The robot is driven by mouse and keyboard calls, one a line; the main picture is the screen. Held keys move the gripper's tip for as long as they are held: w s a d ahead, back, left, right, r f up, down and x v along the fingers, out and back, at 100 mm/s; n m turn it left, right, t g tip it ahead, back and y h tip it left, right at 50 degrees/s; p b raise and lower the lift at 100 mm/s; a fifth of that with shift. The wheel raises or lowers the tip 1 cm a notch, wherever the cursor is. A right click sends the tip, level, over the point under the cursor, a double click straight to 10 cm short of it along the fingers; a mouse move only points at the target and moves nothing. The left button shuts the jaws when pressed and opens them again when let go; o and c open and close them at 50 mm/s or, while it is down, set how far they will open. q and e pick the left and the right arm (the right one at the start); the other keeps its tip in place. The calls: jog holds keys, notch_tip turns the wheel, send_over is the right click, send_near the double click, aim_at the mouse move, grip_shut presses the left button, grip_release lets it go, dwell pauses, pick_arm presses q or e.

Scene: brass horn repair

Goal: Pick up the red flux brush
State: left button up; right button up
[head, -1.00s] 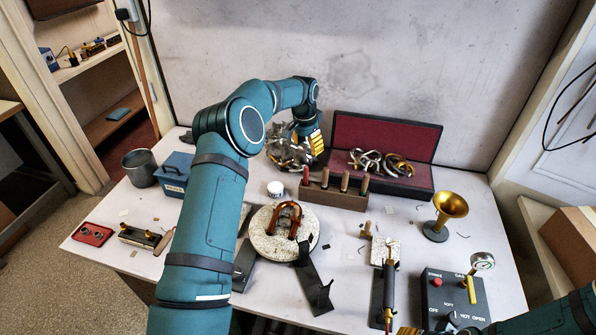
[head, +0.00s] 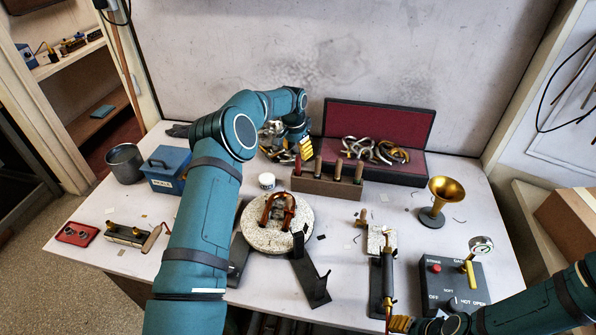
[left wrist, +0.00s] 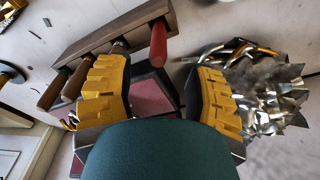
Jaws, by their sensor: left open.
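The red flux brush (head: 297,166) stands at the left end of a dark wooden rack (head: 325,187); only its red handle shows. In the left wrist view, the red handle (left wrist: 158,44) sticks out of the rack, between the two yellow fingers but beyond their tips. My left gripper (head: 303,148) is open and empty, just behind and above the red handle in the head view. It also shows in the left wrist view (left wrist: 158,88), with its fingers wide apart. My right gripper (head: 400,324) is at the bottom edge, and its jaws are unclear.
Several brown-handled tools (head: 338,168) share the rack. Crumpled silvery metal (left wrist: 265,95) lies close beside one left finger. A red-lined case (head: 385,130) with metal tubing stands behind the rack.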

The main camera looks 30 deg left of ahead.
aim_at(298, 156)
pick_arm(q)
notch_tip(298, 156, down, 5)
jog(key=shift+d+f+b, duration=0.1)
jog(key=shift+d+b, duration=0.05)
jog(key=shift+b, duration=0.8)
grip_shut()
